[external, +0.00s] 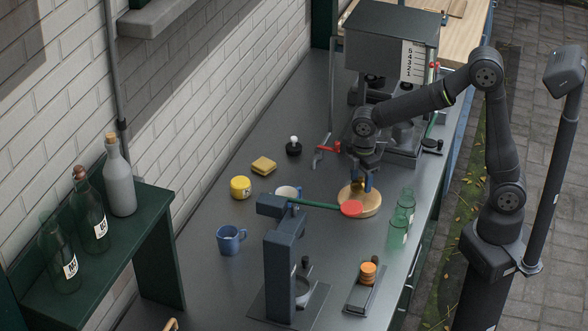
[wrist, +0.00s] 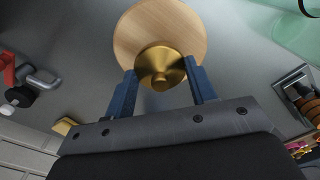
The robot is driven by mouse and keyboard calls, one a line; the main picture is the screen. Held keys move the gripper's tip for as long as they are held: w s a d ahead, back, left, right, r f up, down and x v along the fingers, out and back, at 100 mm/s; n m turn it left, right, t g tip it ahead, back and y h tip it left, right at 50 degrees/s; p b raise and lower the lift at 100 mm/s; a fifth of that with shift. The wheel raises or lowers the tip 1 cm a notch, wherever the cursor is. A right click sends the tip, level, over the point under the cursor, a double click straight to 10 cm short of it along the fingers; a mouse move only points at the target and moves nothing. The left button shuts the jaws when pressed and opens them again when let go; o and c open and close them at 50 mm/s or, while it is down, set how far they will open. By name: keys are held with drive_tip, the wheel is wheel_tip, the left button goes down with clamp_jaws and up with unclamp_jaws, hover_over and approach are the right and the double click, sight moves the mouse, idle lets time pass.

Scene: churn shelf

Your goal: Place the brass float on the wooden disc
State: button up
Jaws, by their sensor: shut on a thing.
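The brass float (wrist: 160,66) is a round golden piece held between the two blue fingers of my gripper (wrist: 163,88) in the wrist view. The wooden disc (wrist: 150,28) is pale and round, and shows behind and around the float. In the external view my gripper (external: 364,183) points down over the wooden disc (external: 371,208), near its far part. The float is mostly hidden there by the fingers. I cannot tell whether its underside touches the disc.
A dark blue stand (external: 281,255) holds a green arm with a red round end (external: 351,208) close to the disc's front left. Green glass bottles (external: 398,230) stand right of the disc. A blue mug (external: 230,239), a yellow pot (external: 240,187) and a yellow sponge (external: 264,165) are left.

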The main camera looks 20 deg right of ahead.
sight(360, 183)
drive_tip(key=shift+f, duration=1.4)
drive_tip(key=shift+f, duration=0.1)
drive_tip(key=o, duration=1)
drive_tip(key=shift+c, duration=0.2)
wheel_tip(360, 183, up, 12)
drive_tip(key=shift+r, duration=0.15)
wheel_tip(360, 183, down, 13)
drive_tip(key=shift+d+r, duration=0.1)
drive_tip(key=shift+r, duration=2.25)
